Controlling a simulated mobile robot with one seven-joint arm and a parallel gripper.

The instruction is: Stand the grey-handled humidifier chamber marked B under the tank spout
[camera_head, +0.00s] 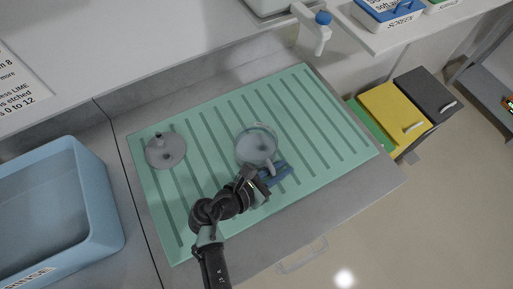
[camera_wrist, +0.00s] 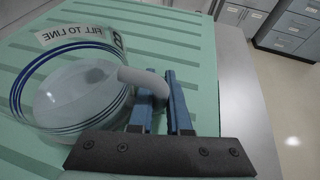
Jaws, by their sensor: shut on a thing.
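The humidifier chamber (camera_head: 257,144) is a clear round pot with a grey handle, standing on the green ribbed mat. In the wrist view the chamber (camera_wrist: 75,92) shows blue rings, a "FILL TO LINE" label and a mark that looks like B. My gripper (camera_head: 272,176) has its blue fingers shut on the grey handle, which also shows between the fingers in the wrist view (camera_wrist: 145,82). The tank spout (camera_head: 318,38), white with a blue cap, juts out at the upper middle, beyond the chamber. Whether the chamber touches the mat cannot be told for sure.
A grey round lid with a knob (camera_head: 165,150) lies on the mat's left part. The green mat (camera_head: 345,150) is clear on the right. A blue basin (camera_head: 95,190) stands at the left. Yellow and grey bins (camera_head: 395,108) stand beyond the counter's right edge.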

